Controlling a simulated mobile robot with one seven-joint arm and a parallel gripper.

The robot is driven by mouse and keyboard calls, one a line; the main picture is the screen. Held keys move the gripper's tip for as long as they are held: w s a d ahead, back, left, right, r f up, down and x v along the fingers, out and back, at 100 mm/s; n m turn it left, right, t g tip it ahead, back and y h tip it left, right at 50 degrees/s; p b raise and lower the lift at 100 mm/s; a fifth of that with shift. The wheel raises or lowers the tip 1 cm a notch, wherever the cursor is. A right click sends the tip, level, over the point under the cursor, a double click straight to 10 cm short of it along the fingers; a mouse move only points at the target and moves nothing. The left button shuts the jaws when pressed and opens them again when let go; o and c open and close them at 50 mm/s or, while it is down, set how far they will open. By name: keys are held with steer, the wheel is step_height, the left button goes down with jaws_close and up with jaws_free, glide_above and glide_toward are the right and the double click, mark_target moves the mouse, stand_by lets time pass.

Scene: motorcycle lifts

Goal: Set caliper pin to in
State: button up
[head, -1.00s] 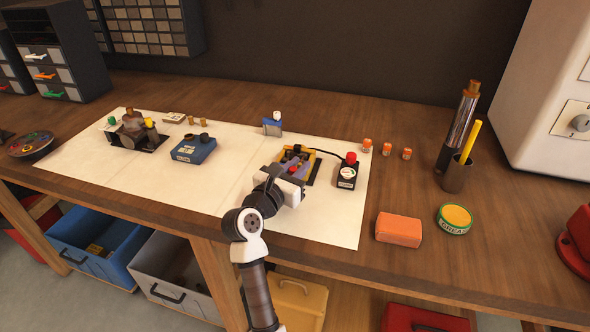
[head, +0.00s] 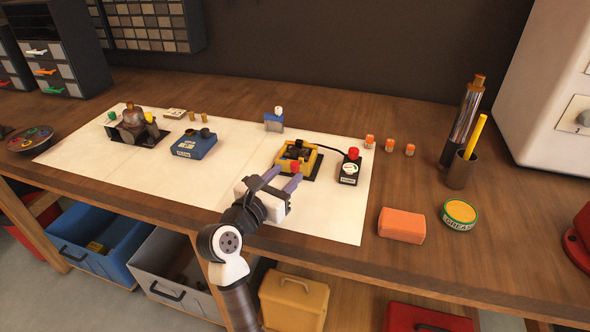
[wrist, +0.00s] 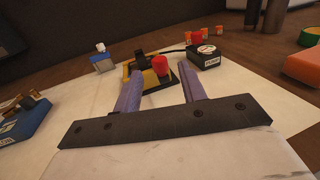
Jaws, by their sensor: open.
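A yellow caliper-like fixture (head: 310,160) with dark parts sits on a black base on the white mat. A red-capped pin (head: 295,165) stands at its near side. In the wrist view the red cap (wrist: 160,66) shows beyond and between the fingertips, in front of the yellow body (wrist: 150,80). Whether this pin is in or out I cannot tell. My gripper (head: 283,178) is open and empty, on the near side of the fixture, with its two purple fingers (wrist: 160,80) pointing toward it and apart from the cap.
A black box with a red button (head: 349,168) stands right of the fixture, joined by a cable. A blue block (head: 274,123) stands behind it. A blue box (head: 195,146) and a dark fixture (head: 135,125) lie left. The white mat (head: 240,160) between is clear.

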steer(key=b+v, duration=0.1)
steer(key=v, duration=0.6)
steer(key=shift+s+a, duration=0.1)
steer(key=shift+s, duration=0.05)
